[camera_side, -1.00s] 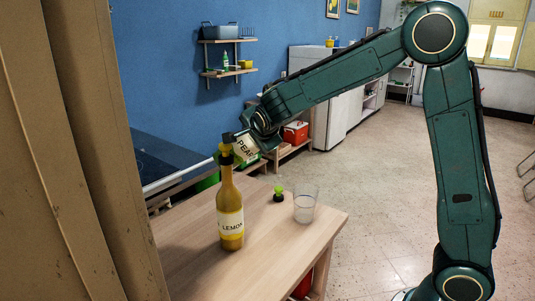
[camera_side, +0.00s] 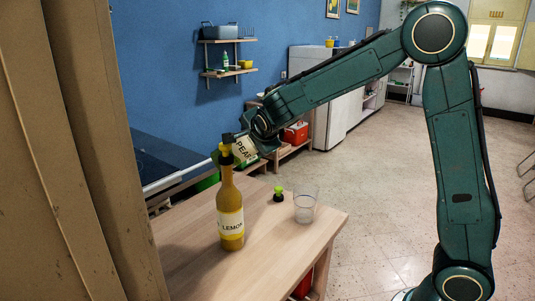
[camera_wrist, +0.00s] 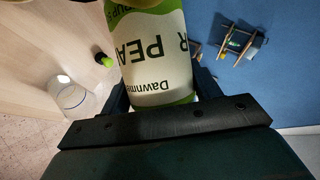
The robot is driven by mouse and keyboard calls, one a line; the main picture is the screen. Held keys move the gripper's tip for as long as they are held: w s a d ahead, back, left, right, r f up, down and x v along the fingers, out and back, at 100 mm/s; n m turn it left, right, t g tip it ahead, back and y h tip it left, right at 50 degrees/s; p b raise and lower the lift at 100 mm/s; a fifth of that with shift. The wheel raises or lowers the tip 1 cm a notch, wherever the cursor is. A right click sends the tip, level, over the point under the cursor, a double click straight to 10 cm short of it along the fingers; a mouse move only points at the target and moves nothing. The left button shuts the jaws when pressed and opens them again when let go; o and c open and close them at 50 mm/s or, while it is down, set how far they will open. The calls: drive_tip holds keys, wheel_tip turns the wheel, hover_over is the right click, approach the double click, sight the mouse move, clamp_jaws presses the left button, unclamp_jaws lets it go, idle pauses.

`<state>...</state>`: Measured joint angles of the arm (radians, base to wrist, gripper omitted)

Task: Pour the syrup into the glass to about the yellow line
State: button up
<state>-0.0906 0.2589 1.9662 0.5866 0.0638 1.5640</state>
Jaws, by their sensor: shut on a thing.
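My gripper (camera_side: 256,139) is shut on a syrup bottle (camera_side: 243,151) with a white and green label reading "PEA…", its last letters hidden. I hold it above the far part of the table, behind the lemon bottle in the side view. In the wrist view the bottle (camera_wrist: 155,60) lies between my gripper's fingers (camera_wrist: 162,95), its neck out of frame. The clear glass (camera_side: 305,207) stands upright on the table, apart from the bottle, and shows in the wrist view (camera_wrist: 74,97). A clear greyish lower part shows in it; I cannot make out a yellow line.
A yellow bottle labelled "LEMON" (camera_side: 230,222) with a dark top stands at the table's front left. A tan panel (camera_side: 75,150) fills the left.

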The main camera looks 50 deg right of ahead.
drive_tip(key=shift+w+a+f+m+t+p, duration=0.2)
drive_tip(key=shift+f+m+t+p, duration=0.1)
idle(1.1)
drive_tip(key=shift+w+a+f+m+t+y+p, duration=0.1)
drive_tip(key=shift+w+f+m+t+y+p, duration=0.15)
drive_tip(key=shift+f, duration=0.2)
drive_tip(key=shift+a+f+m+t+y+p, duration=0.15)
drive_tip(key=shift+f+y+p, duration=0.15)
drive_tip(key=shift+f, duration=0.15)
idle(1.6)
drive_tip(key=shift+s+d+f+m+t+y+p, duration=0.2)
drive_tip(key=shift+f+m+t+p, duration=0.1)
drive_tip(key=shift+f, duration=0.65)
drive_tip(key=shift+s+d+f+m+t+y+p, duration=0.15)
drive_tip(key=shift+f+m+t+p, duration=0.1)
drive_tip(key=shift+f, duration=0.7)
idle(0.6)
drive_tip(key=shift+w+f+m+t+p, duration=0.15)
drive_tip(key=shift+f+m+t+p, duration=0.15)
drive_tip(key=shift+f, duration=0.4)
idle(0.9)
